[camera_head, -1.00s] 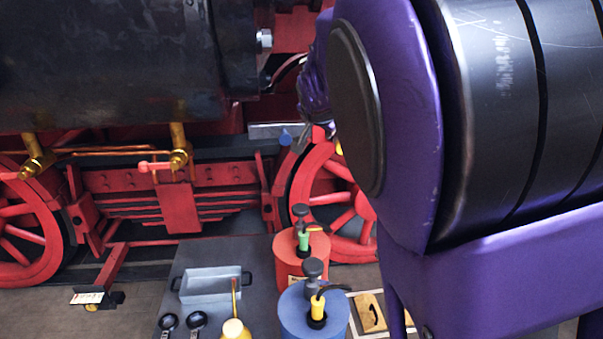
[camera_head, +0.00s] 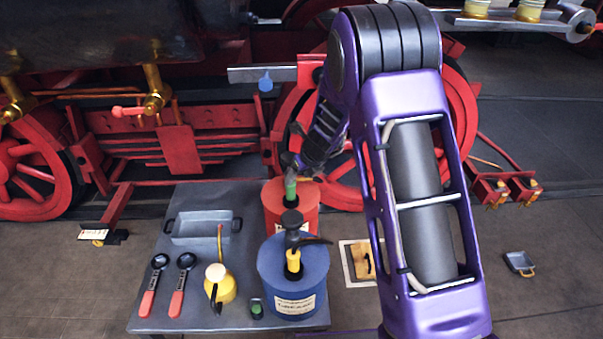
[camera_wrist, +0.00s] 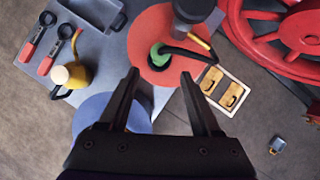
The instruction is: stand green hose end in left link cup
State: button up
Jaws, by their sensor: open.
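The green hose end (camera_head: 290,187) appears as a green collar at the top of the red drum (camera_head: 275,215). In the wrist view the green piece (camera_wrist: 157,56) lies just beyond my fingertips, with a black hose curving right from it. My gripper (camera_wrist: 160,74) is open and empty, its fingers pointing over the red drum. In the head view my gripper is small and dark, just above the green piece; whether it touches is unclear. A blue piece (camera_head: 265,82) hangs under a grey bar on the engine. I cannot tell which part is the left link cup.
A blue drum (camera_head: 290,280) with a yellow collar stands in front of the red drum. Red wheels stand behind. A small box (camera_head: 519,263) lies on the floor.

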aim_at(293, 186)
jog(key=b+x, duration=0.2)
jog(key=x, duration=0.3)
jog(key=shift+f+b, duration=0.15)
jog(key=shift+b, duration=0.25)
jog(key=shift+x, duration=1.55)
grip_shut()
jog(key=shift+r+p, duration=2.7)
jog(key=shift+r, duration=0.15)
